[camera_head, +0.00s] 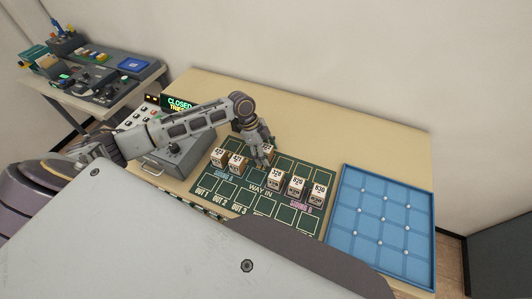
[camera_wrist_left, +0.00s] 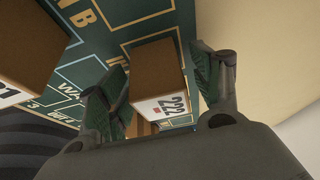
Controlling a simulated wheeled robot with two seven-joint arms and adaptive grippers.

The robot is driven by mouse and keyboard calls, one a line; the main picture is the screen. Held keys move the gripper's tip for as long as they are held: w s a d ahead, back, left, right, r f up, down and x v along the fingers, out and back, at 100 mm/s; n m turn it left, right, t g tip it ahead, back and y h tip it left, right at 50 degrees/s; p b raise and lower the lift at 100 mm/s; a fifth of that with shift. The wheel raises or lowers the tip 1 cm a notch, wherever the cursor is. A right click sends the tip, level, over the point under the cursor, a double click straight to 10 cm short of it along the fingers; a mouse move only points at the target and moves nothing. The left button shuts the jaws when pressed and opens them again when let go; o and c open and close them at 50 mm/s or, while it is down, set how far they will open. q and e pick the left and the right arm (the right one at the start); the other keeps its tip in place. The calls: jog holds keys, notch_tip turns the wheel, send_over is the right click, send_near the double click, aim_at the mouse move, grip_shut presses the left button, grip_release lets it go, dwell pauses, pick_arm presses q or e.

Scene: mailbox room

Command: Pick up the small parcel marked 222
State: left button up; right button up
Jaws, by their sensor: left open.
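The small parcel marked 222 (camera_wrist_left: 156,72) is a brown box with a white label. In the left wrist view it sits between the two fingers of my left gripper (camera_wrist_left: 162,85), with gaps showing beside it. In the head view my left gripper (camera_head: 262,158) points down over the dark green mat, and a parcel (camera_head: 267,149) is partly hidden behind its fingers. The gripper is open; no grip on the parcel shows. My right gripper is not in view.
Two parcels (camera_head: 236,163) stand left of the gripper and three parcels (camera_head: 297,186) right of it on the green mat (camera_head: 228,194). A blue tray (camera_head: 382,262) lies at the right. A grey box (camera_head: 165,160) and a lit CLOSED sign (camera_head: 179,102) are at the left.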

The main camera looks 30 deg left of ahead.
aim_at(266, 148)
pick_arm(q)
jog(key=c, duration=1.1)
jog(key=shift+c, duration=0.2)
jog(key=shift+r, duration=0.2)
notch_tip(266, 148, up, 10)
jog(key=shift+f+b, duration=0.15)
jog(key=shift+b, duration=0.3)
